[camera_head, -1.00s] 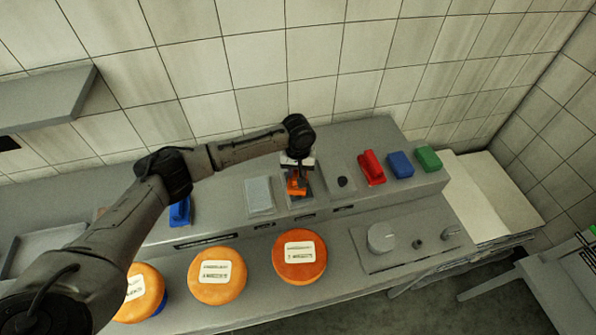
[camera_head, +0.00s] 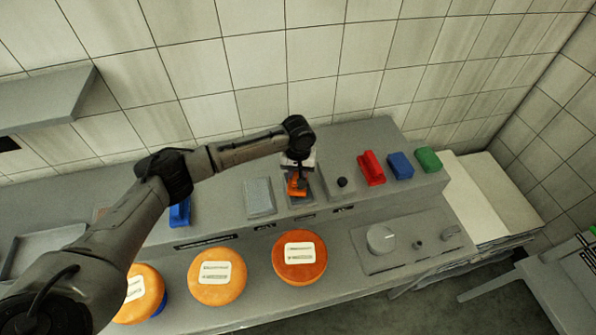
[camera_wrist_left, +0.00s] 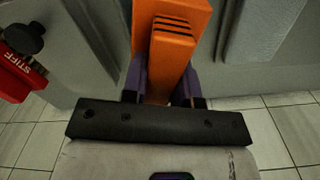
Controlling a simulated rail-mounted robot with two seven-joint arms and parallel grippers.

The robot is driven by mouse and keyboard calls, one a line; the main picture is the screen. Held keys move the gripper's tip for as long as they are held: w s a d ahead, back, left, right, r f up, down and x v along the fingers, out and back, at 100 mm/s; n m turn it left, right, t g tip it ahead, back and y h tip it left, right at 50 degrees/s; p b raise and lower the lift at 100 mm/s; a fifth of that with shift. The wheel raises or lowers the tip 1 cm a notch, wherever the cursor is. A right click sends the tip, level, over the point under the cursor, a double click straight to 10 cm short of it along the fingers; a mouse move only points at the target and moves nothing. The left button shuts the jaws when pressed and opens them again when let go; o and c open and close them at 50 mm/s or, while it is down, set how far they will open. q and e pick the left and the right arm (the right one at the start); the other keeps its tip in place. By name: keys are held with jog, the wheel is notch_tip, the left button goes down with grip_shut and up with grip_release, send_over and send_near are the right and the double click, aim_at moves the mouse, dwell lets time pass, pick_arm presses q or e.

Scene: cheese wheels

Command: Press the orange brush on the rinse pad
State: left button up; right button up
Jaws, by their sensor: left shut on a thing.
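My left gripper (camera_head: 300,178) points down over the raised ledge and is shut on the orange brush (camera_head: 296,187). In the left wrist view the orange brush (camera_wrist_left: 172,50) stands between the purple fingers of the gripper (camera_wrist_left: 165,85). The brush is over a small dark pad (camera_head: 302,202) on the ledge. I cannot tell whether it touches that pad. A light grey pad (camera_head: 260,197) lies just left of it. The labels on the ledge front are too small to read, so I cannot tell which pad is the rinse pad. My right gripper is not in view.
A black knob (camera_head: 342,182) stands right of the brush, then red (camera_head: 371,168), blue (camera_head: 400,165) and green (camera_head: 428,159) blocks. Another blue object (camera_head: 180,212) is at left. Orange cheese wheels (camera_head: 217,290) line the lower counter. A panel with a dial (camera_head: 381,238) is at right.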

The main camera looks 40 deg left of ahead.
pick_arm(q)
jog(key=shift+f, duration=0.45)
dwell(0.7)
jog(key=shift+r, duration=0.15)
notch_tip(320, 180, up, 7)
jog(key=p, duration=0.9)
